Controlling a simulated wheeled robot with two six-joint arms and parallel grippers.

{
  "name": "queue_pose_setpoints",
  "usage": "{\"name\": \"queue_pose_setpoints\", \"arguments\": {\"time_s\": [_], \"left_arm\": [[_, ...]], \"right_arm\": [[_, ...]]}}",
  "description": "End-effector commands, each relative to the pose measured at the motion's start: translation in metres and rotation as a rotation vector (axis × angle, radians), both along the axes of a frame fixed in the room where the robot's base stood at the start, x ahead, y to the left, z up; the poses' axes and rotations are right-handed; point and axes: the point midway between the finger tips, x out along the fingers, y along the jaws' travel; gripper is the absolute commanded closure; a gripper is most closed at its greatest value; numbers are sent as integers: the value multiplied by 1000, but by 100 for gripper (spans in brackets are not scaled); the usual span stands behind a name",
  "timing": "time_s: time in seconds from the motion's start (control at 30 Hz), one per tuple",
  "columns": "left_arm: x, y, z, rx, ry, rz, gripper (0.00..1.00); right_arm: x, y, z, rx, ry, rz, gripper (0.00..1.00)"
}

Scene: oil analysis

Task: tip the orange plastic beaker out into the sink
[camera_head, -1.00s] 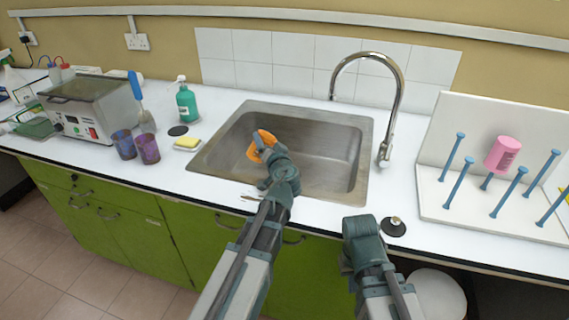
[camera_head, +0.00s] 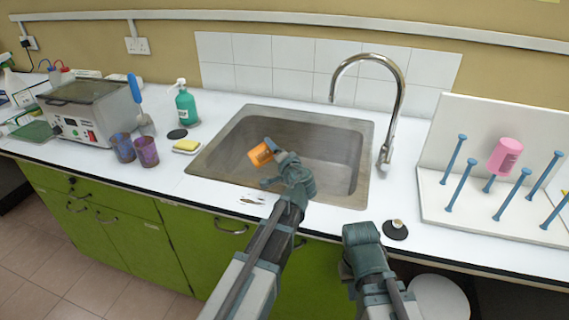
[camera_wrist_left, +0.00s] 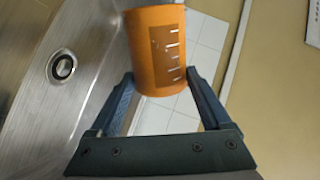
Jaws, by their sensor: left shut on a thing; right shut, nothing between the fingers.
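The orange plastic beaker (camera_head: 260,154) is tilted above the basin of the steel sink (camera_head: 232,124), in its left part. My left gripper (camera_head: 270,167) is shut on the beaker. In the left wrist view the beaker (camera_wrist_left: 158,45) sits between the two fingers, with pale graduation marks on its side. The sink drain (camera_wrist_left: 62,67) shows to the left there. The beaker's inside is hidden in both views, so I cannot tell if it holds anything. My right gripper (camera_head: 361,233) is shut and empty, over the counter's front edge.
A chrome tap (camera_head: 385,145) arches over the sink's right side.

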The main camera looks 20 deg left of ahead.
Motion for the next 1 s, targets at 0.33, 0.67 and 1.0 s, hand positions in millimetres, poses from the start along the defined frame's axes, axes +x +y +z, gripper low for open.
{"name": "queue_pose_setpoints", "arguments": {"time_s": [0.33, 0.67, 1.0], "left_arm": [[2, -2, 1, 45, 39, 0, 72], [7, -8, -4, 95, 81, -2, 72], [14, -15, -11, 170, 145, -1, 72]], "right_arm": [[0, 0, 2, 0, 0, 0, 100], [0, 0, -3, 0, 0, 0, 100], [0, 0, -9, 0, 0, 0, 100]]}}
